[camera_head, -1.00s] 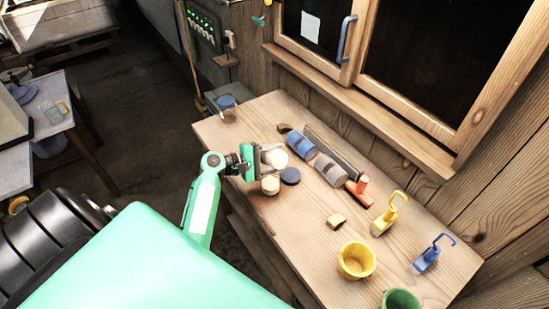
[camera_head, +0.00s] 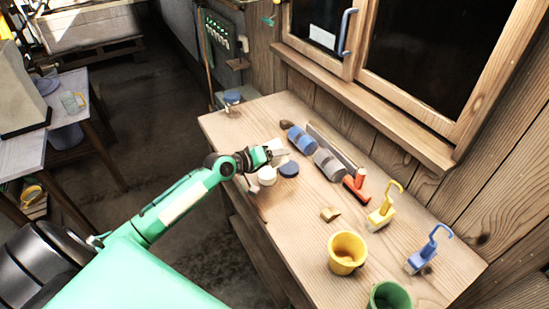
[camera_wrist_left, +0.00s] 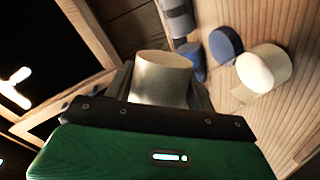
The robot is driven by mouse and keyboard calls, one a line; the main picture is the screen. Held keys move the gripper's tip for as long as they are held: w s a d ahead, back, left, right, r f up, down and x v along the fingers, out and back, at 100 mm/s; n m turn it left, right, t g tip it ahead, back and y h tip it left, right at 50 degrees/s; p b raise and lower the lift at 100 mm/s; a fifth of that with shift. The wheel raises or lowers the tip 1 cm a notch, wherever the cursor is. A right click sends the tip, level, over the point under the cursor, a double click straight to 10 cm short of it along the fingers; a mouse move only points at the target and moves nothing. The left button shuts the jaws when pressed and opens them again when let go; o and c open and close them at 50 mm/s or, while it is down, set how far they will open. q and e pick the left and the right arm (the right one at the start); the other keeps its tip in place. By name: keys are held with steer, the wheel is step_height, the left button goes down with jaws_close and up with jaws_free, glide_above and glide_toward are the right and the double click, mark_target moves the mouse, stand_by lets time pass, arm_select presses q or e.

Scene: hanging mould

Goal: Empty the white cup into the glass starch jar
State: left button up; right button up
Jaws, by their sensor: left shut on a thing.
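My left gripper (camera_head: 262,156) is shut on the white cup (camera_head: 277,151), held above the far left part of the workbench. In the left wrist view the cup (camera_wrist_left: 162,76) sits between the jaws, and its inside is hidden. The cup looks tilted in the head view. The starch jar (camera_head: 267,177), pale and white-topped, stands on the bench just below and beside the gripper. It also shows in the left wrist view (camera_wrist_left: 264,68), apart from the cup. A dark blue round lid (camera_head: 289,169) lies next to the jar. My right gripper is not in view.
A blue-topped jar (camera_head: 232,98) stands at the bench's far corner. Blue and grey cylinders (camera_head: 302,140) lie to the right. A yellow cup (camera_head: 346,253), a green cup (camera_head: 390,297) and two hooked tools (camera_head: 384,208) stand nearer. The window wall (camera_head: 400,120) bounds the bench.

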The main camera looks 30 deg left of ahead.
mark_target(282, 163)
arm_select(q)
steer(key=shift+s+f, duration=0.15)
steer(key=shift+d+m+y+p, duration=0.15)
steer(key=shift+m+y+p, duration=0.15)
steer(key=shift+m+p, duration=0.25)
steer(key=shift+s+d+r+m+t+y, duration=0.3)
steer(key=shift+d+m+t, duration=0.1)
steer(key=shift+m, duration=0.35)
steer(key=shift+d+m, duration=0.15)
steer(key=shift+m, duration=0.25)
steer(key=shift+s+d+m+t+y+b, duration=0.3)
steer(key=shift+m+t+y, duration=0.2)
steer(key=shift+m, duration=0.4)
steer(key=shift+s+d+m+t+y+b, duration=0.1)
steer(key=shift+d+m+t+y+b, duration=0.25)
steer(key=shift+m+b, duration=0.55)
steer(key=shift+s+d+r+m+t+b, duration=0.2)
steer(key=shift+r+m+b, duration=0.25)
steer(key=shift+m+b, duration=0.35)
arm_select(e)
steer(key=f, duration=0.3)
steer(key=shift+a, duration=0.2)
arm_select(q)
steer(key=shift+r, duration=0.1)
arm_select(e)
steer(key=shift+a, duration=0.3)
